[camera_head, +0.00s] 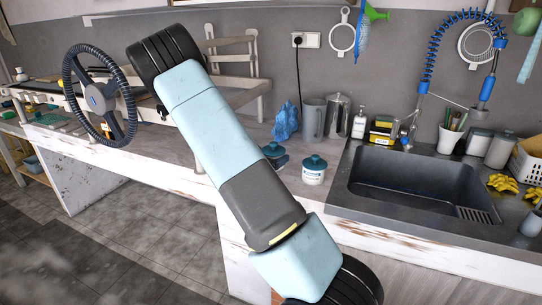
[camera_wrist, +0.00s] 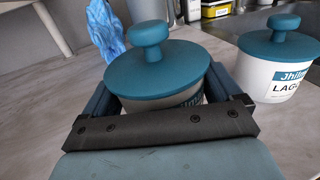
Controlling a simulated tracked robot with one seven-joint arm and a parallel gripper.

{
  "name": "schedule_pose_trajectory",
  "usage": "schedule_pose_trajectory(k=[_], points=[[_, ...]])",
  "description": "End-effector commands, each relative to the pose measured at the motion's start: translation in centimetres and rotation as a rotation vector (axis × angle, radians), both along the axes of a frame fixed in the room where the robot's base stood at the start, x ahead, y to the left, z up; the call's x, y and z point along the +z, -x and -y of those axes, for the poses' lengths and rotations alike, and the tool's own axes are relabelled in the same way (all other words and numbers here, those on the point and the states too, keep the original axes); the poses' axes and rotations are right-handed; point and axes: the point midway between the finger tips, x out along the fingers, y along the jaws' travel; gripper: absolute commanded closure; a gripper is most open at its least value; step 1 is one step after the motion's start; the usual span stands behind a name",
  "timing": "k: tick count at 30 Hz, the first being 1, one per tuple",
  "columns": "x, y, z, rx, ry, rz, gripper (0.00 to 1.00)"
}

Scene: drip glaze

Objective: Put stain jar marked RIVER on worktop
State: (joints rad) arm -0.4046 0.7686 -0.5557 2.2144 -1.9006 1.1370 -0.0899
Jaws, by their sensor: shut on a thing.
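In the wrist view a jar with a teal knobbed lid (camera_wrist: 155,72) sits between the two fingers of my gripper (camera_wrist: 163,88), which is shut on it. Only a sliver of its label shows below the lid, so its name cannot be read. A similar white jar with a teal lid (camera_wrist: 280,75) stands to the right on the worktop (camera_wrist: 40,105); its label begins "LAG". In the head view, the held jar's lid (camera_head: 273,151) shows beside my arm, left of the white jar (camera_head: 314,170). I cannot tell whether the held jar touches the worktop.
A crumpled blue cloth or bag (camera_head: 286,122), grey pitcher (camera_head: 314,118) and metal pot (camera_head: 338,115) stand behind the jars. The dark sink (camera_head: 415,180) is to the right. A steering wheel (camera_head: 100,95) is at the left. Some bare worktop surrounds the jars.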

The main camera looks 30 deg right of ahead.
Motion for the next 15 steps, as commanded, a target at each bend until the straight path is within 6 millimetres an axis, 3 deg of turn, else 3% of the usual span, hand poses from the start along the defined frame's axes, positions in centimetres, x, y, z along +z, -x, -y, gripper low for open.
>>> schedule_pose_trajectory(k=[6, 15], points=[[-2.1, 0.0, -0.1, 0.001, 0.001, -0.001, 0.57], [-2.3, 0.0, -0.1, 0.001, 0.001, 0.0, 0.57]])
